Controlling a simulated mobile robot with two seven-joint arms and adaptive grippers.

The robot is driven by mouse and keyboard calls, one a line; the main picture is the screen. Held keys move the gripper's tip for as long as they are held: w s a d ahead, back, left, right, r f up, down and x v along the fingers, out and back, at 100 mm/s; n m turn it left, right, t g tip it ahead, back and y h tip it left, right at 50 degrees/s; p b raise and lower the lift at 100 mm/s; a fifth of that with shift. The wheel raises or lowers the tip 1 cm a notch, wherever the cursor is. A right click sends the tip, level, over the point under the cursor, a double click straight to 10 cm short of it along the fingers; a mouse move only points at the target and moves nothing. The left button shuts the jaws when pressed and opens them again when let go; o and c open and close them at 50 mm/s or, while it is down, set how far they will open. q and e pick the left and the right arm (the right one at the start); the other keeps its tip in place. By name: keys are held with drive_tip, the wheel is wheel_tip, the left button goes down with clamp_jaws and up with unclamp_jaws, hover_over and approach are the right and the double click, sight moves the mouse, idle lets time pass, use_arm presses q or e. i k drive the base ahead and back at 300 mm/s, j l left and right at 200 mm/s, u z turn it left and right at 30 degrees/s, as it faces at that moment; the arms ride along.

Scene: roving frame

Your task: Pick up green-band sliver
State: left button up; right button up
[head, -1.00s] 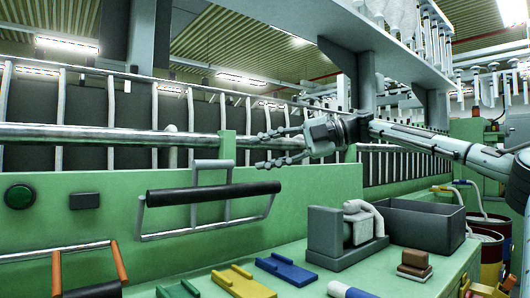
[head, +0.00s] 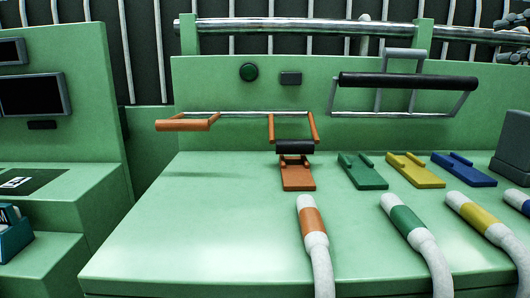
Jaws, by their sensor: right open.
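The green-band sliver (head: 405,218) is a thick white rope with a green band near its tip. It lies on the light green machine top right of centre, and its tail runs down over the front edge. My right gripper (head: 500,39) shows only in part at the top right edge, with its dark fingers apart and empty. It is well above and to the right of the sliver in the picture, not touching it. My left gripper is not in view.
An orange-band sliver (head: 312,222) lies to the left, a yellow-band sliver (head: 480,214) to the right. Behind are orange (head: 298,177), green (head: 362,172), yellow (head: 414,171) and blue (head: 463,170) guides. A black-gripped bar (head: 408,81) overhangs the back. The top's left part is clear.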

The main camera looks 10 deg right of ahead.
sight(410, 226)
drive_tip(key=k, duration=1.7)
